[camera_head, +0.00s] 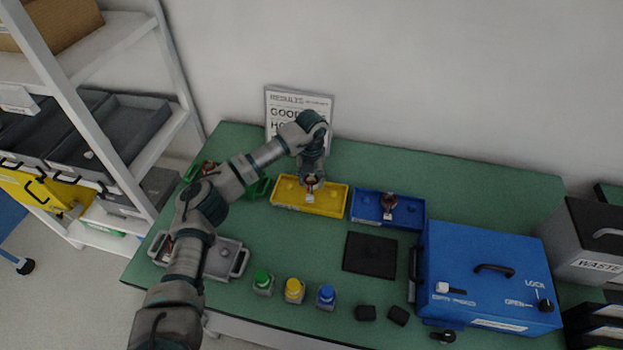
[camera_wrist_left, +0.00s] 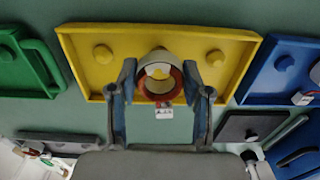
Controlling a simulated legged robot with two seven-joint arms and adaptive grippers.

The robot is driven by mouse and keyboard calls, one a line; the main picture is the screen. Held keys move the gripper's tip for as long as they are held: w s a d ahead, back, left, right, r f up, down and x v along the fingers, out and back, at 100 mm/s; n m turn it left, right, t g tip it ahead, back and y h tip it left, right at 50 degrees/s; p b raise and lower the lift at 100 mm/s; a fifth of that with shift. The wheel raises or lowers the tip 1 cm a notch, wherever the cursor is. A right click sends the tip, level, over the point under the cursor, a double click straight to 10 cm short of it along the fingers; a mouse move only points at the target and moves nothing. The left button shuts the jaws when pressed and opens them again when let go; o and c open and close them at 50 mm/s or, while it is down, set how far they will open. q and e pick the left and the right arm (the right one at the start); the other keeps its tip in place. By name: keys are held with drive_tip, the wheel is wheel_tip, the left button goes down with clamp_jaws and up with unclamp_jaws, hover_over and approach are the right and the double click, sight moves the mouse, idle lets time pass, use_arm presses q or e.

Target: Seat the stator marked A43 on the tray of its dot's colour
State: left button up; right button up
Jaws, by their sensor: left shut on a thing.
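My left gripper (camera_head: 312,184) is shut on a stator (camera_wrist_left: 160,80), a pale ring with a copper-red inner edge and a white tag (camera_wrist_left: 164,111) whose marking is too small to read surely. The stator is over the front middle of the yellow tray (camera_head: 310,209). In the left wrist view the yellow tray (camera_wrist_left: 84,72) shows round pegs at left and right, and yellow shows through the ring. I cannot tell whether the stator touches the tray. The blue tray (camera_head: 363,214) holds another stator (camera_head: 388,201). The green tray (camera_head: 258,188) is partly hidden by my arm. My right gripper is out of view.
A grey handled tray (camera_head: 222,259) is at the front left. Green, yellow and blue capped bottles (camera_head: 294,291) stand along the front. A black pad (camera_head: 370,254) lies before the blue tray. A blue box (camera_head: 485,275) with a handle fills the right.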

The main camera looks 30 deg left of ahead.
use_arm(q)
drive_tip(key=shift+f, duration=0.2)
drive_tip(key=shift+f, duration=0.7)
drive_tip(key=shift+f, duration=0.2)
idle(0.3)
drive_tip(key=o, duration=1.1)
drive_tip(key=shift+c, duration=0.2)
drive_tip(key=shift+r+p, duration=1.9)
drive_tip(key=shift+r, duration=0.65)
